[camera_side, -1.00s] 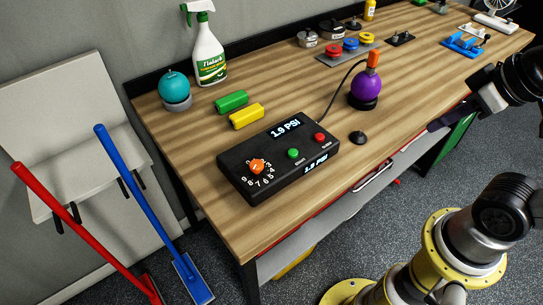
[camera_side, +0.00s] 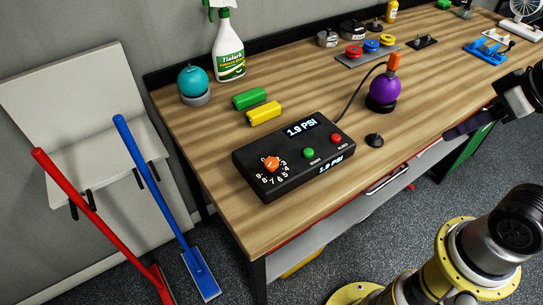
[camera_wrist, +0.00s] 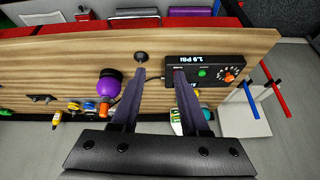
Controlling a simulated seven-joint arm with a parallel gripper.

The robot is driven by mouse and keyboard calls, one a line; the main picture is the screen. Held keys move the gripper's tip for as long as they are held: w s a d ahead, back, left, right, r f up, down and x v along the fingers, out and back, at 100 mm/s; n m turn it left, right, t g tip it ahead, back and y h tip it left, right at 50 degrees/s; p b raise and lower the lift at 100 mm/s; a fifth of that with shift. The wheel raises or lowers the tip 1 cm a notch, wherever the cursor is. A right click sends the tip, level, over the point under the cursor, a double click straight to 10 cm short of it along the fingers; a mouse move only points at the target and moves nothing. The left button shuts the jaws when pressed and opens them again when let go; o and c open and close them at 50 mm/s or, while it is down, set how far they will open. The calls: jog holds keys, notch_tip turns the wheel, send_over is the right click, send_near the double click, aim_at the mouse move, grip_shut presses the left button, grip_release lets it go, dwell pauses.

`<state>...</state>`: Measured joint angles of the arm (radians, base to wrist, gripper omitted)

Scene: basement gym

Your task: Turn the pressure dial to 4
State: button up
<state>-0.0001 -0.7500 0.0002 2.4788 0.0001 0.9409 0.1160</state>
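The pressure dial (camera_side: 272,164) is an orange knob at the left end of a black control box (camera_side: 250,180) on the wooden bench. White numbers ring it; its exact setting is too small to read. The box display (camera_side: 301,129) reads 1.9 PSI. A green button (camera_side: 309,153) and a red button (camera_side: 336,139) sit right of the dial. My gripper (camera_wrist: 160,75) is open and empty in the wrist view, with the box and dial (camera_wrist: 229,76) beyond its fingers. In the side view it is at the right edge, well apart from the dial.
A purple ball (camera_side: 384,88) with an orange top stands on a black base behind the box, a cable beside it. Green (camera_side: 252,98) and yellow (camera_side: 264,113) blocks, a spray bottle (camera_side: 229,60) and a teal ball (camera_side: 192,80) stand nearby. The front bench top is mostly clear.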

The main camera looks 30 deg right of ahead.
jog(key=o, duration=0.3)
jog(key=shift+m, duration=0.9)
jog(key=w+r, duration=0.1)
jog(key=r, duration=0.2)
jog(key=w+r, duration=0.1)
jog(key=shift+w+a+r, duration=0.15)
jog(key=shift+w+a, duration=0.05)
jog(key=shift+w, duration=0.1)
jog(key=w+a+r+m, duration=0.1)
jog(key=w+r, duration=0.2)
jog(key=w, duration=0.1)
jog(key=n+g, duration=0.1)
jog(key=g, duration=0.4)
send_over(272, 162)
notch_tip(272, 162, down, 8)
jog(key=f, duration=0.1)
notch_tip(272, 162, down, 13)
grip_shut()
